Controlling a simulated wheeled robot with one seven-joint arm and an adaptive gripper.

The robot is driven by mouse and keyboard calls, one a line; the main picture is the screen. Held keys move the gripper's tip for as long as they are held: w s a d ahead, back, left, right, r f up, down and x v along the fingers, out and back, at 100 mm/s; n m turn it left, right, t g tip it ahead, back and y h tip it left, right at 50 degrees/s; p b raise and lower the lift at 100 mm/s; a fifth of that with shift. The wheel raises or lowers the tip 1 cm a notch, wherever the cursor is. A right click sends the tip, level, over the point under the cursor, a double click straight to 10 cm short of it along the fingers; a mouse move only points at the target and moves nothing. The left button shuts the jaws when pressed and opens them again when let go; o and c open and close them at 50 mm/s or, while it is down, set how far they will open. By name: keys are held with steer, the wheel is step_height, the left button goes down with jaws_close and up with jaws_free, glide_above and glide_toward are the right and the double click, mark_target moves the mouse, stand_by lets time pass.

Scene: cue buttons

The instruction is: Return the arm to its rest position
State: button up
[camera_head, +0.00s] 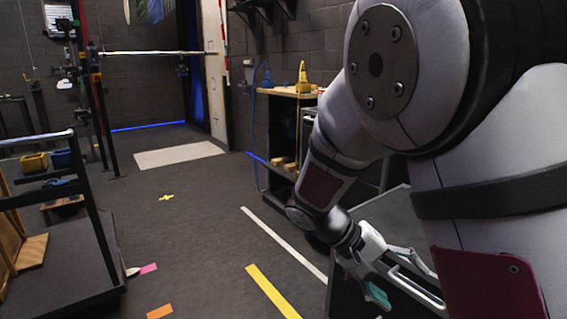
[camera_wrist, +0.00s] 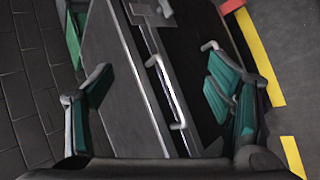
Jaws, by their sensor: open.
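My arm reaches down the right side of the head view, bent, with its end low. My gripper (camera_head: 399,279) is at the lower right in that view, its teal-padded fingers apart. The wrist view also shows my gripper (camera_wrist: 158,84), with one finger at the left and one at the right and nothing held between them. Below the fingers is a dark grey cabinet-like body (camera_wrist: 118,98) with a metal rail (camera_wrist: 165,85) along it. I cannot tell the exact gap between fingers and rail.
A shelf bench (camera_head: 289,93) with a yellow item (camera_head: 303,78) stands beyond my arm. A black-framed rack (camera_head: 98,235) is at left. The dark floor (camera_head: 195,225) between them is open, marked with a white line (camera_head: 285,243) and yellow tape (camera_head: 272,292).

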steer(key=s+d+r+y, duration=0.1)
steer(key=s+r+y, duration=0.6)
steer(key=s, duration=0.8)
steer(key=s+a+r+t+y, duration=0.1)
steer(key=s+a, duration=0.1)
steer(key=s, duration=0.5)
steer(key=s+a+r+t+y, duration=0.1)
steer(key=s+a+y, duration=0.15)
steer(key=s, duration=0.45)
step_height(320, 180, up, 31)
steer(key=t+p, duration=0.4)
steer(key=p, duration=2.5)
steer(key=shift+d+h, duration=0.3)
steer(key=shift+h, duration=0.05)
steer(key=shift+d+r, duration=0.1)
